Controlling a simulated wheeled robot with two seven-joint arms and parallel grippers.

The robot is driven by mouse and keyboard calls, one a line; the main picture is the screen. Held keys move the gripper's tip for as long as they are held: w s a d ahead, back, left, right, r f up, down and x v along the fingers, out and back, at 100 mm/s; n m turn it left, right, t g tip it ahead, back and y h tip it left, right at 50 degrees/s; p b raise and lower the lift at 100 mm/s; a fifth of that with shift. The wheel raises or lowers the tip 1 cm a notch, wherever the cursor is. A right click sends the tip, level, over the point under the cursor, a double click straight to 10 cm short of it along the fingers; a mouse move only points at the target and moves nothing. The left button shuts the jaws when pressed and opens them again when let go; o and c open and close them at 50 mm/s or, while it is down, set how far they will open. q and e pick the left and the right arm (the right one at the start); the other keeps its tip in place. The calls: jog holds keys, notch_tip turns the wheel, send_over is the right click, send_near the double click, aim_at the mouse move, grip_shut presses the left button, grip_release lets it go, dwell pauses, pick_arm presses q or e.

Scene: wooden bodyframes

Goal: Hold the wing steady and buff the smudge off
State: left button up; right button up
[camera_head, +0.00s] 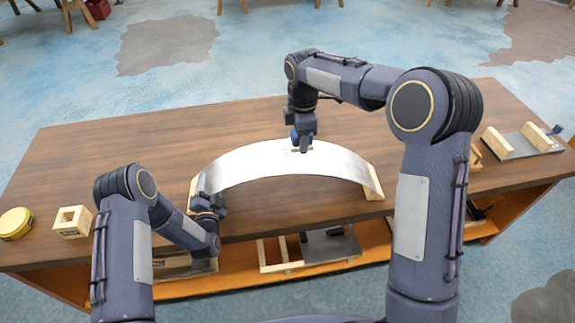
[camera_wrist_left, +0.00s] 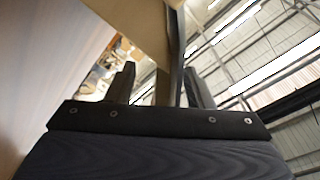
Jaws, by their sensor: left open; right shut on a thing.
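The wing (camera_head: 255,164) is a curved silvery sheet, arched over the table on wooden end supports (camera_head: 373,182). My left gripper (camera_head: 205,196) is at the wing's left end, jaws open. In the left wrist view the open fingers (camera_wrist_left: 162,84) stand either side of a thin upright edge and a pale wooden piece (camera_wrist_left: 143,27); contact cannot be told. My right gripper (camera_head: 302,146) is at the crown of the wing, shut on a small blue item (camera_head: 295,138), mostly hidden by the fingers. A small pale patch shows beneath it. I cannot make out the smudge.
A yellow round tin (camera_head: 15,223) and a wooden block with a square hole (camera_head: 73,221) stand at the table's left. A wooden-ended fixture (camera_head: 522,142) is at the right. A lower shelf (camera_head: 330,278) holds more parts. The table's back left is clear.

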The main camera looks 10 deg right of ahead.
pick_arm(q)
jog(key=s, duration=0.8)
jog(key=s+a, duration=0.1)
jog(key=s, duration=0.3)
